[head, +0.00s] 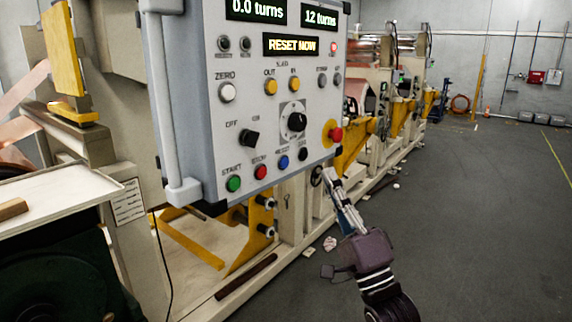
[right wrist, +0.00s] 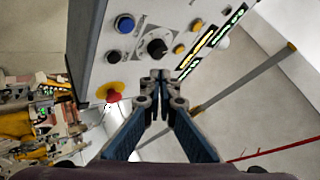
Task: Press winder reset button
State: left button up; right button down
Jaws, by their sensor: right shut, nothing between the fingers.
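The winder control panel (head: 215,120) fills the upper middle of the head view. Its blue button (head: 284,162), whose label seems to read RESET, sits in the bottom row, right of the red and green buttons. The blue button also shows in the right wrist view (right wrist: 124,23), at the upper left. My right gripper (head: 328,174) is shut and empty, just below and right of the panel's lower right corner, apart from the blue button. In the right wrist view its fingertips (right wrist: 155,77) overlap the panel's edge, below the black knob. My left gripper is not in view.
A red emergency knob (head: 335,134) on a yellow base juts out at the panel's right side, close above my right gripper. A display (head: 291,45) reads RESET NOW. A pale tray (head: 60,210) stands at left. Open grey floor (head: 470,220) lies to the right.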

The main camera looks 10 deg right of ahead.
aim_at(284, 163)
jog(key=w+a+b, duration=0.1)
jog(key=w+a, duration=0.4)
jog(key=shift+w+a, duration=0.15)
jog(key=shift+w, duration=0.25)
dwell(1.3)
jog(key=shift+w+a, duration=0.3)
jog(key=shift+w+a+b, duration=0.3)
jog(key=shift+w+b, duration=0.05)
jog(key=shift+b, duration=0.05)
dwell(0.8)
jog(key=shift+s+d, duration=0.1)
jog(key=shift+d, duration=0.05)
jog(key=shift+s+d+p, duration=0.3)
jog(key=shift+s+d, duration=0.15)
jog(key=shift+s, duration=0.15)
